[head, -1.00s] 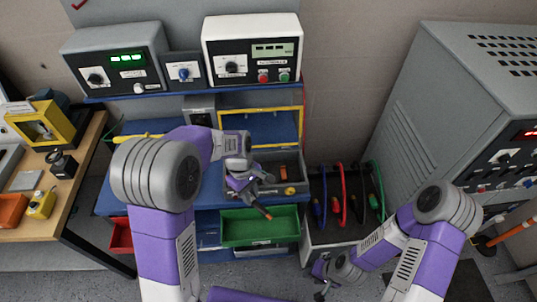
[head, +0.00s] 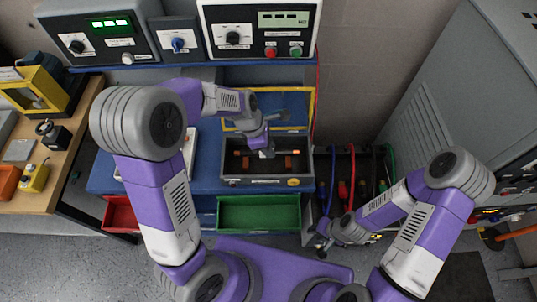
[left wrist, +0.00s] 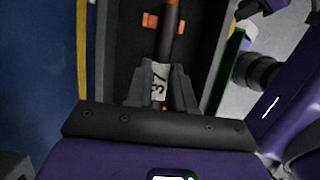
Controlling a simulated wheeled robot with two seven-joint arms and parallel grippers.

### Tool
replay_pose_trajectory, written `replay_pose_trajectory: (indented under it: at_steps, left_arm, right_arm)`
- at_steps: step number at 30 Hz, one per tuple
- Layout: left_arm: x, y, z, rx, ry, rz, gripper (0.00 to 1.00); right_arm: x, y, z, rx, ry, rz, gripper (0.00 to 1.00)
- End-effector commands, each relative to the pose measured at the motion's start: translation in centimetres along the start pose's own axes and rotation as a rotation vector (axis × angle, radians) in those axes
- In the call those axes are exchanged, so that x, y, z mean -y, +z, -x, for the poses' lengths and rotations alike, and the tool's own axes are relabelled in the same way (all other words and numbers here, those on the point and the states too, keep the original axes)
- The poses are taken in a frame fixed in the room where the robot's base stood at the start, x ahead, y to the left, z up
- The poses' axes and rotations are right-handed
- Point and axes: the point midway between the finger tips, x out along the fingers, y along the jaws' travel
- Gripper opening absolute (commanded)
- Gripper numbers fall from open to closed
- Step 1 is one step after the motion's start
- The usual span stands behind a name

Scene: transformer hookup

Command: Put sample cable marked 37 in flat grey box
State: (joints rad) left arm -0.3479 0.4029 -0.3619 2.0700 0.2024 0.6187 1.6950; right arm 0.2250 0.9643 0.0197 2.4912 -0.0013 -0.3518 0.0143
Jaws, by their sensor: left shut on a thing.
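The flat grey box (head: 264,181) lies open on the blue bench in the head view. Its dark floor and an orange piece (left wrist: 150,22) show in the left wrist view. My left gripper (left wrist: 160,85) is shut on the sample cable, whose white label reading 37 (left wrist: 159,80) shows between the fingers. The dark cable (left wrist: 169,45) runs away from the fingers along the box, with orange near its far end. In the head view my left gripper (head: 267,152) is over the box; whether the cable touches the floor cannot be told. My right gripper (head: 324,246) hangs low at right, its opening unclear.
A green tray (head: 259,226) sits just in front of the box, and a yellow frame (head: 314,100) stands behind it. Red, blue and green cables hang in a rack (head: 352,180) to the right. A red bin (head: 120,216) is at the left.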

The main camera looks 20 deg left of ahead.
Motion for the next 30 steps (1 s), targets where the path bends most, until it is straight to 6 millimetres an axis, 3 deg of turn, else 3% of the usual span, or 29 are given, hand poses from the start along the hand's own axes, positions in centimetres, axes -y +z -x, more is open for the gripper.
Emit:
replay_pose_trajectory:
  at_steps: [7,19,20,24,30]
  left_arm:
    - [0.0,-1.4,-3.9,-0.002,-0.003,0.001,0.0]
    - [0.0,-1.5,-4.3,-0.001,-0.001,-0.001,0.0]
    - [0.0,-1.5,-4.2,-0.001,-0.001,-0.001,0.27]
    - [0.0,-1.5,-4.2,-0.001,-0.001,-0.001,0.48]
    - [0.0,-1.5,-4.2,-0.001,-0.001,-0.001,0.48]
  right_arm:
    - [-0.5,-0.1,-1.5,0.0,0.0,0.0,0.38]
    - [-0.6,-0.1,-1.5,-0.001,0.0,0.0,0.38]
    - [-0.5,-0.1,-1.5,-0.001,0.0,0.0,0.38]
    - [-0.5,-0.1,-1.5,-0.001,0.0,0.0,0.38]
    - [-0.5,-0.1,-1.5,-0.001,0.0,0.0,0.38]
